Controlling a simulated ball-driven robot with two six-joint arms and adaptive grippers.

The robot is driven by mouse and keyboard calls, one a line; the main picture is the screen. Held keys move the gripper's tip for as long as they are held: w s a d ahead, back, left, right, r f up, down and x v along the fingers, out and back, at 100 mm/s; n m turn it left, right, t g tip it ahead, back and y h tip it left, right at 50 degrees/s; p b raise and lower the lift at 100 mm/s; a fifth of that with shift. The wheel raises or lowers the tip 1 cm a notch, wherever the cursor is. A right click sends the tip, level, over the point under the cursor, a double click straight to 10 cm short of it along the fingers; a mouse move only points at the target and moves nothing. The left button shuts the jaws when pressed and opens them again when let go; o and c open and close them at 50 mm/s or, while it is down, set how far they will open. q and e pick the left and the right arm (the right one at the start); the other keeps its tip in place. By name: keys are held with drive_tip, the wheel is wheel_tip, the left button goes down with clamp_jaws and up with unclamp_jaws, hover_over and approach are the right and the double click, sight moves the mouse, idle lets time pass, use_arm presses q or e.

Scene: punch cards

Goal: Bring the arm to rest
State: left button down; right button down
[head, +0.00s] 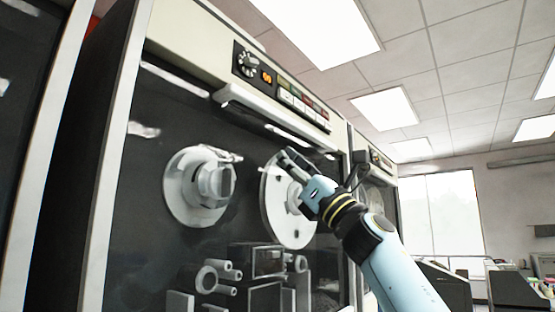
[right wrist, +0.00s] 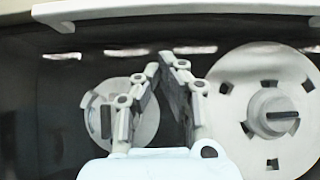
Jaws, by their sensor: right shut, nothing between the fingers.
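My right arm (head: 395,270) is light blue with dark and yellow bands and reaches up from the lower right in the head view. My right gripper (head: 287,155) is raised in front of the tape cabinet, over the right-hand reel. In the right wrist view the gripper (right wrist: 160,62) points up, its fingertips close together and empty, between two reels. I cannot tell from these views whether it touches the cabinet. My left gripper is not in view.
The tape cabinet (head: 105,190) has a left reel (head: 182,200), a right reel (head: 272,215) and a white handle bar (head: 262,108) under a control panel (head: 285,90). Another cabinet (head: 381,200) stands behind my arm. Grey desks (head: 515,290) and a window (head: 440,215) are at the right.

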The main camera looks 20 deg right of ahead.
drive_tip(key=b+v, duration=0.3)
drive_tip(key=v, duration=0.5)
drive_tip(key=shift+s+d, duration=0.15)
drive_tip(key=shift+d, duration=0.2)
